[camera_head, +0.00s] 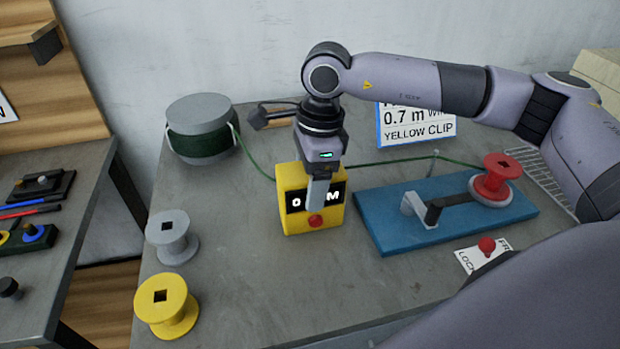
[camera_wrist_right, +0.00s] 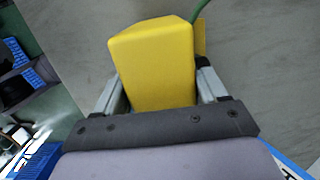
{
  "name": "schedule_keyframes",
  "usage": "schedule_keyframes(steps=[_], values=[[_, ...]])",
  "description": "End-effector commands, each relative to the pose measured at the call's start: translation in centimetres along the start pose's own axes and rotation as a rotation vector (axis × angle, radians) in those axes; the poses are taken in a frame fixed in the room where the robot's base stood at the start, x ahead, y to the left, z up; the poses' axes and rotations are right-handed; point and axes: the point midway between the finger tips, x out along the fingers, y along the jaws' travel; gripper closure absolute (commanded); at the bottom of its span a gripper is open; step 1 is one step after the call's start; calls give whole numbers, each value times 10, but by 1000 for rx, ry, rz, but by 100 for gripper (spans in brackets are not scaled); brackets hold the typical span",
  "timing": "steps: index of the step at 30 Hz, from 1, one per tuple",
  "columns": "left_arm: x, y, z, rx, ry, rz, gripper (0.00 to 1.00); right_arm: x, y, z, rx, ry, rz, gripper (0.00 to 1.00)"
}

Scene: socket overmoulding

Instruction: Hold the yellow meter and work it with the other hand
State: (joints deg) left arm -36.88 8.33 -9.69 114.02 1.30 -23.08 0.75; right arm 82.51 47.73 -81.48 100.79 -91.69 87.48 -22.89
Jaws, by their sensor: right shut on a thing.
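The yellow meter (camera_head: 296,219) stands on the grey table, with a dark display partly covered by my gripper; "0" and "M" show. A red button (camera_head: 316,221) is on its front below the display. My right gripper (camera_head: 317,190) comes down over the meter from above and is shut on it. In the right wrist view the meter (camera_wrist_right: 152,65) sits between the two fingers of my right gripper (camera_wrist_right: 160,92). A green cable (camera_head: 255,160) runs from the grey drum to the meter and on to the right. My left gripper is not in view.
A blue board (camera_head: 385,222) with a crank and a red spool (camera_head: 495,176) stands to the right. The cable drum (camera_head: 200,130) is at back left. A grey spool (camera_head: 172,238) and a yellow spool (camera_head: 166,306) stand at front left. The table in front of the meter is clear.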

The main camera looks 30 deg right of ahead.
Motion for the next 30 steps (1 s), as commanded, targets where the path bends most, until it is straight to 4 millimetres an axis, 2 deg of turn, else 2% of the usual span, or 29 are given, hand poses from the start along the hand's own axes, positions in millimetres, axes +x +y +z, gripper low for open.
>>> schedule_keyframes(steps=[5, 6, 9, 30], values=[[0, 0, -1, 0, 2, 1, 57, 0, 0, 0, 0, -1, -1, 58], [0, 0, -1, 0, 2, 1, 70, 0, 0, 0, 0, -1, -1, 58], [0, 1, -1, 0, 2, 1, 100, -1, 0, 0, 0, -1, -1, 58], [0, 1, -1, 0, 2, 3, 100, -1, 0, 0, 0, -1, -1, 58]])
